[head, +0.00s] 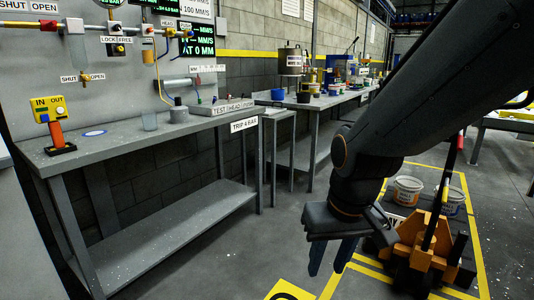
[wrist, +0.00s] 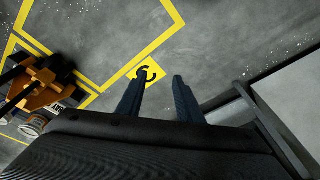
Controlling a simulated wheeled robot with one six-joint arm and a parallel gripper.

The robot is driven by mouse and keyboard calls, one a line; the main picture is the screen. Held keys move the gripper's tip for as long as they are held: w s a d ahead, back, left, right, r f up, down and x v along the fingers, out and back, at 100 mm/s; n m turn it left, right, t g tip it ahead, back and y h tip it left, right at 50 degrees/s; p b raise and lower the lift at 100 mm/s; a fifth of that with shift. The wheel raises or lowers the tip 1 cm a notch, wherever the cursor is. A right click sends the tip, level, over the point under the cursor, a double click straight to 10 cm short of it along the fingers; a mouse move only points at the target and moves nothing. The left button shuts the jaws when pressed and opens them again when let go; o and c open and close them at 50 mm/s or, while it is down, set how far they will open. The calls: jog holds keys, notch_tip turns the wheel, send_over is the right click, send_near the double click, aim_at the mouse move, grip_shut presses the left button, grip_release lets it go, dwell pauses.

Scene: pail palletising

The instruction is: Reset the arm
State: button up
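My gripper (head: 332,257) hangs at the end of my dark arm, pointing down over the floor at the lower right of the head view. In the wrist view its two fingers (wrist: 156,100) stand apart with only bare floor between them. The gripper is open and holds nothing. It is in the air, left of the orange pallet truck and right of the grey bench.
A grey bench (head: 170,175) with a lower shelf stands at left. An orange pallet truck (head: 425,245) stands at right, with white pails (head: 407,190) behind it. Yellow lines (head: 480,240) mark the floor. A farther bench (head: 330,100) holds various items. Open floor lies between.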

jog(key=s+a+n+g, duration=0.1)
jog(key=s+a+g, duration=0.1)
jog(key=s, duration=0.6)
jog(key=d+r+m+p, duration=0.2)
jog(key=d+r+p, duration=0.7)
jog(key=p, duration=0.8)
jog(key=shift+d+r+m+h, duration=0.3)
jog(key=shift+r+h, duration=0.1)
jog(key=shift+r, duration=0.25)
